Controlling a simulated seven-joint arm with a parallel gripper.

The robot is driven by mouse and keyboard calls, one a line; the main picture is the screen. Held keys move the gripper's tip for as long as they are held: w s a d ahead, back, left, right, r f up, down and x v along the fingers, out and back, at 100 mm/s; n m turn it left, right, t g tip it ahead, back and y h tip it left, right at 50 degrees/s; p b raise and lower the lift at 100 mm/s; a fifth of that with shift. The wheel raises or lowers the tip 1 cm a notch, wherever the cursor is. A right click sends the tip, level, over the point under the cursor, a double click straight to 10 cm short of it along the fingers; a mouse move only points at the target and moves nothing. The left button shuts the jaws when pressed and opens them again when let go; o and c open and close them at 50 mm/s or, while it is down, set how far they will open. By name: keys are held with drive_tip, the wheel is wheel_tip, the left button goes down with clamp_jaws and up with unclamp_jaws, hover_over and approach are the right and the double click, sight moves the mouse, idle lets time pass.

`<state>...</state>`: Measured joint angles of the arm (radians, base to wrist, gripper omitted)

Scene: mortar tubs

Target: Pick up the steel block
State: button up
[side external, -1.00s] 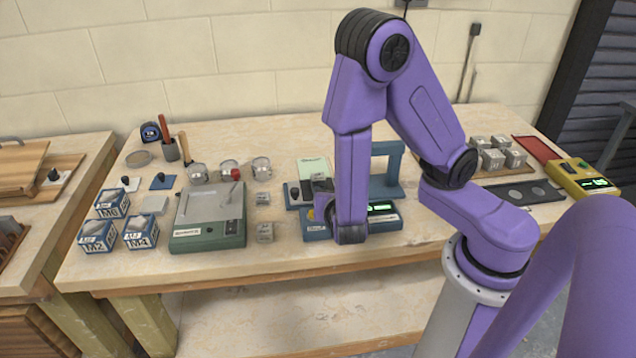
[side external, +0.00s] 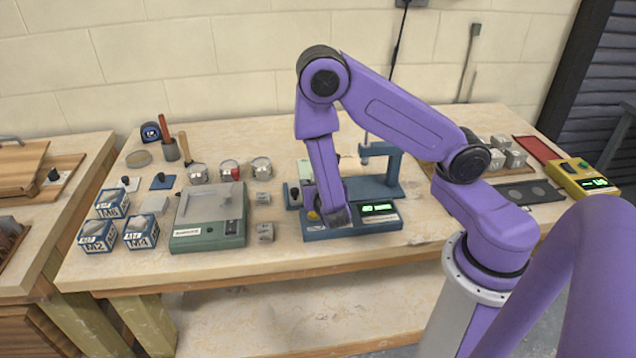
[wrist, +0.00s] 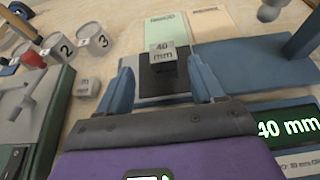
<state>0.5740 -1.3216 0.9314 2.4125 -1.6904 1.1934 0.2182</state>
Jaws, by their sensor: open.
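In the wrist view a small grey steel block (wrist: 163,52) marked "40 mm" sits on a dark pad of the blue measuring device (wrist: 250,66). My gripper (wrist: 160,70) is open, with its two blue-grey fingers on the left and right of the block's line and nothing held. I cannot tell whether the fingertips reach down beside the block. In the side external view my arm's end is over the left part of the blue device (side external: 345,233) and hides the block and the fingers. The device's green display (side external: 380,208) reads 40 mm in the wrist view.
Left of the device stand two small grey blocks (side external: 265,232), a green device (side external: 208,220) and several numbered tins (side external: 230,170). The device's blue upright frame (side external: 390,165) rises to the right of my gripper. Grey cubes (side external: 497,155) stand farther right.

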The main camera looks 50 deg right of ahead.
drive_tip(key=x, duration=0.5)
drive_tip(key=shift+s+d, duration=0.2)
drive_tip(key=shift+w+d+f, duration=0.25)
drive_tip(key=shift+w+d, duration=0.1)
drive_tip(key=shift+w, duration=0.1)
drive_tip(key=shift+c, duration=0.3)
drive_tip(key=c, duration=1)
clamp_jaws()
drive_tip(key=shift+r, duration=0.2)
